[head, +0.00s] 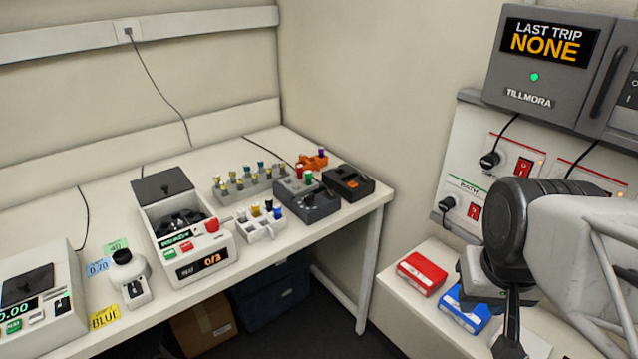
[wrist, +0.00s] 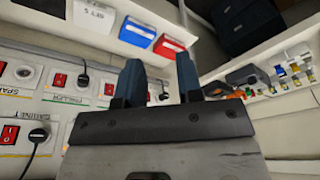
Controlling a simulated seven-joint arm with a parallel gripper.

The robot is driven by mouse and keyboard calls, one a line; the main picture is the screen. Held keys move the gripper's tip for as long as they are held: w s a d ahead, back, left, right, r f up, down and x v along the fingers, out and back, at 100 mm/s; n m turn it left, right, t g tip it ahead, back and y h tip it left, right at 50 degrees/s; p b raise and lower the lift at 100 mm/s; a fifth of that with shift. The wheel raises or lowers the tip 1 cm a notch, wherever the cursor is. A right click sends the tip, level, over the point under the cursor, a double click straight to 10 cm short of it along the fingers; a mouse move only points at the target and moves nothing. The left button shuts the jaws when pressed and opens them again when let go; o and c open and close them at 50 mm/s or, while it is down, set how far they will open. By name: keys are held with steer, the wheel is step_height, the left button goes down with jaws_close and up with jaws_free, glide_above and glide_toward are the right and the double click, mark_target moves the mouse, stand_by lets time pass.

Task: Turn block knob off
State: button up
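A dark grey block unit (head: 322,207) with red- and green-capped tubes in its top stands near the right end of the bench. No knob on it can be made out clearly at this size. A smaller black box with an orange panel (head: 352,183) stands right beside it; I cannot tell which of the two is the block. My gripper (head: 511,338) is well to the right of both, apart from them, beside the low white shelf. In the wrist view, its two dark fingers (wrist: 160,82) are spread with an empty gap between them.
Red (head: 421,273) and blue (head: 466,307) boxes lie on the low shelf near my gripper. The wall panel (head: 470,150) holds red rocker switches (head: 524,168) and black plugs with cords.

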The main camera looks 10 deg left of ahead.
steer(key=shift+o, duration=0.2)
steer(key=w+a+r+m, duration=0.1)
steer(key=w+a, duration=0.1)
steer(key=w, duration=0.4)
steer(key=w+a+r+m, duration=0.1)
steer(key=w+a+r, duration=0.1)
steer(key=w, duration=0.4)
steer(key=shift+a+g, duration=0.15)
steer(key=shift+g, duration=0.15)
steer(key=m+g, duration=0.2)
steer(key=m, duration=0.5)
glide_above(309, 195)
steer(key=f, duration=1)
steer(key=shift+s+d+f, duration=0.15)
steer(key=shift+d+f, duration=0.1)
steer(key=shift+f, duration=0.1)
steer(key=shift+a+f, duration=0.1)
steer(key=shift+a, duration=0.15)
steer(key=shift+f, duration=3.9)
